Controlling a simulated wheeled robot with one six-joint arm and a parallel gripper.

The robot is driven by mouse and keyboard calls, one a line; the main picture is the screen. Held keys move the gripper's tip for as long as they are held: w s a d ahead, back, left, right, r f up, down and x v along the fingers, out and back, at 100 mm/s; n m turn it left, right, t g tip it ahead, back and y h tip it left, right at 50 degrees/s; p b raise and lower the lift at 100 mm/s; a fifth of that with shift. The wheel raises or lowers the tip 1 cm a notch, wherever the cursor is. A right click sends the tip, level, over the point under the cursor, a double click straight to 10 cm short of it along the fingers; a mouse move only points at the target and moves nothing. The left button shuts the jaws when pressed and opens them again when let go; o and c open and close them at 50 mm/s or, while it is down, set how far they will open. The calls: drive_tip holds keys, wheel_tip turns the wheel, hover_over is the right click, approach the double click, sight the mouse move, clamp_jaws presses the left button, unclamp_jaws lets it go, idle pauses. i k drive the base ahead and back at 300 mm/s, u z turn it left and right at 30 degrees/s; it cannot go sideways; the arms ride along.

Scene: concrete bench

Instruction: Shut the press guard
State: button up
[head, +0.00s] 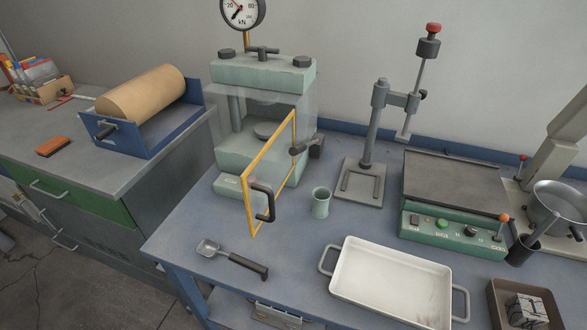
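The press (262,75) is a pale green machine with a round dial gauge (243,12) on top, at the back left of the bench. Its guard (270,172) is a clear panel in a yellow frame. The guard stands open, swung out from the press's right side toward the front of the bench. Its dark handle (268,205) is near the free front edge. The press's platen (268,130) shows beside the panel. My gripper is not in view.
A small green cup (321,202) stands just right of the guard. A scoop (232,257) lies in front of it, and a white tray (390,280) is at the front right. A drill-like stand (372,130) and a green control box (452,230) are farther right.

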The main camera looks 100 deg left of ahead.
sight(270, 208)
drive_tip(key=z, duration=0.05)
drive_tip(key=i, duration=0.95)
drive_tip(key=u, duration=3.7)
